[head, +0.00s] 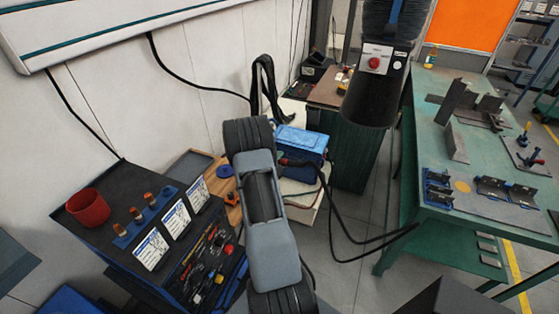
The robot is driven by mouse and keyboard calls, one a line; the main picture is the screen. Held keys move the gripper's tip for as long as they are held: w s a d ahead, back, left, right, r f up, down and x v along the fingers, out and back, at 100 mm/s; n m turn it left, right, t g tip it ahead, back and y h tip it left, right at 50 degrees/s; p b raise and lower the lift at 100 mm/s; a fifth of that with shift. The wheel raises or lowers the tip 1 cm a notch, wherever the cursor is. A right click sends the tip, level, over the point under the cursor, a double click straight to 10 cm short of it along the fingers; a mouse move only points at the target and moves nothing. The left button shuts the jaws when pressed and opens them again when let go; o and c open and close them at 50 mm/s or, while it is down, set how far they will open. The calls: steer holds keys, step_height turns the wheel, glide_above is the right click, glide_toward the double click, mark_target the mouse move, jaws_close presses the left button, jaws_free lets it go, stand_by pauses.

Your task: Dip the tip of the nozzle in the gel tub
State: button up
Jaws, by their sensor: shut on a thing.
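My arm (264,215) rises through the middle of the picture. Its grey link and black joints hide what lies behind them, and my gripper does not show. No nozzle can be made out in a gripper here. Several small copper-coloured cylinders, perhaps nozzles, stand in a blue rack (122,242) on the dark cabinet at left. A small round blue thing (224,171), perhaps the gel tub, sits on a wooden surface just left of my arm. I cannot tell whether it is open. A red cup (88,208) stands at the cabinet's left end.
The dark cabinet (105,240) has white cards and a knob panel. A blue box (300,140) with cables stands behind my arm. A black cylinder (372,95) with a red button rises beyond. The green table (455,85) at right carries metal parts. Cables hang towards the grey floor.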

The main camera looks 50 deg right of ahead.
stand_by(0.6)
steer(key=shift+w+d+f+b, duration=0.1)
steer(key=shift+w+f+b, duration=0.2)
steer(key=shift+f+b, duration=0.4)
steer(key=shift+w+d+f+b, duration=0.1)
steer(key=shift+w+f+b, duration=0.2)
steer(key=shift+f+b, duration=0.4)
steer(key=shift+w+d+f+b, duration=0.1)
steer(key=shift+w+f+b, duration=0.2)
steer(key=shift+f+b, duration=0.4)
steer(key=shift+p, duration=0.3)
steer(key=shift+s+a+r+p, duration=0.15)
steer(key=shift+s+r+p, duration=0.35)
steer(key=shift+r+p, duration=0.8)
steer(key=shift+s+a+r+p, duration=0.15)
steer(key=shift+s+r+p, duration=0.35)
steer(key=shift+r+p, duration=0.75)
steer(key=shift+s+a+r+p, duration=0.15)
steer(key=shift+s+r+p, duration=0.35)
steer(key=shift+r+p, duration=0.8)
steer(key=shift+r+b, duration=0.25)
steer(key=shift+b, duration=0.05)
steer(key=shift+a, duration=0.1)
